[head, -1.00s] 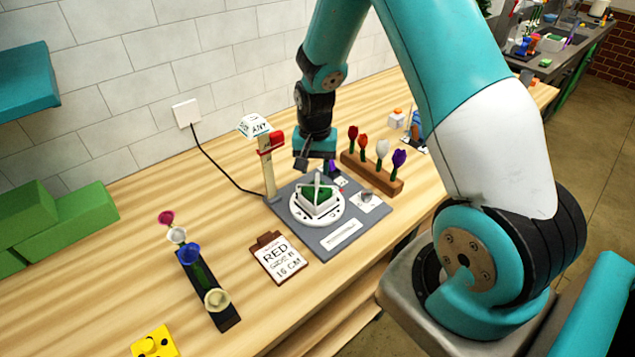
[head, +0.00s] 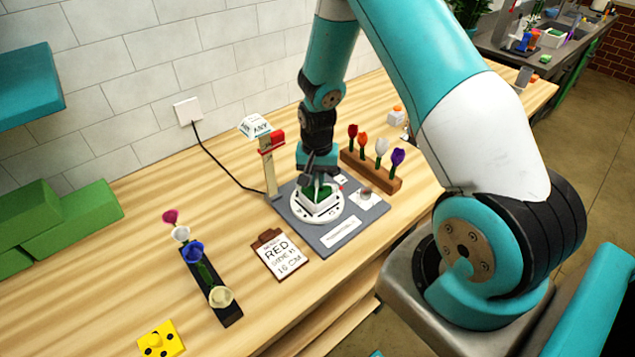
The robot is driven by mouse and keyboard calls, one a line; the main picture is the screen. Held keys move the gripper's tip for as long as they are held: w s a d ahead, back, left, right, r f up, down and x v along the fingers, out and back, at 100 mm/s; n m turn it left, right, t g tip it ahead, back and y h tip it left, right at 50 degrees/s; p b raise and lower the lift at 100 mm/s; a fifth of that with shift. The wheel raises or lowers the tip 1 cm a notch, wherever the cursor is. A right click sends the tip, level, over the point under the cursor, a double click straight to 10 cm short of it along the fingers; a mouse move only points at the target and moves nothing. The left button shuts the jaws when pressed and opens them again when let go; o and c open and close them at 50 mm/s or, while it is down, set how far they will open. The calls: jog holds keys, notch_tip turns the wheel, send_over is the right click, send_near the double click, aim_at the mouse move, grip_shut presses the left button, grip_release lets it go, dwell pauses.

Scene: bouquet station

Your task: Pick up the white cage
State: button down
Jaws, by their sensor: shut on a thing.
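The white cage (head: 316,206) sits on the round white dial of the grey station board (head: 326,243), with a green block inside it. My gripper (head: 318,184) has come down over the cage from above and is shut on its upper part. My fingers hide much of the top of the cage. The cage appears to rest on the dial still; I cannot tell any gap below it.
A post with a red part and an "ANY" sign (head: 257,127) stands close left of my gripper. A wooden flower rack (head: 370,172) stands close right. A clipboard reading RED (head: 279,254) and a dark flower holder (head: 228,313) lie toward the front left.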

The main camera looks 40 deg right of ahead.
jog(key=shift+r, duration=0.15)
notch_tip(320, 180, up, 19)
jog(key=b, duration=0.5)
send_near(317, 175)
notch_tip(317, 175, down, 5)
jog(key=shift+s+f, duration=0.1)
jog(key=shift+f, duration=0.1)
jog(key=shift+f+b, duration=1.45)
jog(key=shift+f, duration=0.75)
jog(key=shift+f, duration=0.15)
jog(key=c, duration=0.7)
grip_release()
jog(key=shift+o, duration=0.2)
